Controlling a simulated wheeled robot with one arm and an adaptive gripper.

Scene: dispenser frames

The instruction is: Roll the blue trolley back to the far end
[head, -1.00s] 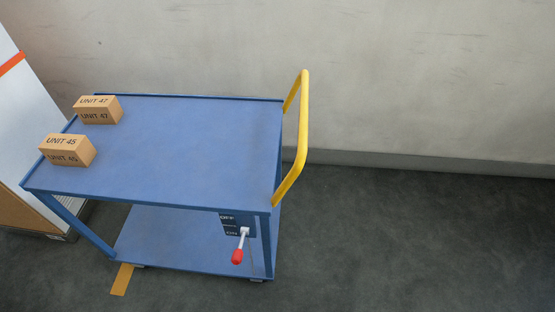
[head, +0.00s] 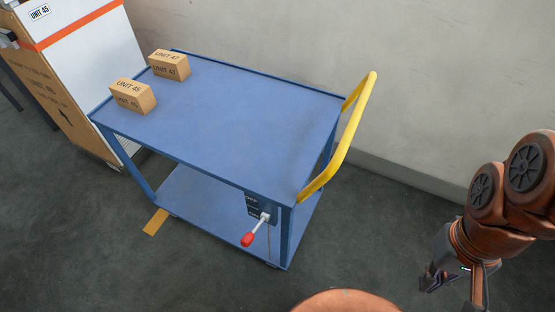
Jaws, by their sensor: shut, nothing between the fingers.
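The blue trolley (head: 235,110) stands on the dark floor beside the wall, with a flat top and a lower shelf (head: 205,205). Its yellow push handle (head: 350,135) rises at its right end. A lever with a red knob (head: 248,239) sits on a dark label plate (head: 257,207) near the handle end and points downward. Two cardboard boxes lie on the top at the left end, UNIT 47 (head: 169,66) and UNIT 45 (head: 133,96). My gripper (head: 430,277) is at the lower right, apart from the trolley, shut and empty; its fingertips are small and dark.
A white cabinet with an orange stripe (head: 85,28) and a UNIT 45 label stands at the left, with a brown panel (head: 55,95). A yellow floor mark (head: 156,222) lies by the trolley's left leg. The pale wall (head: 440,90) runs behind. Floor between trolley and gripper is clear.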

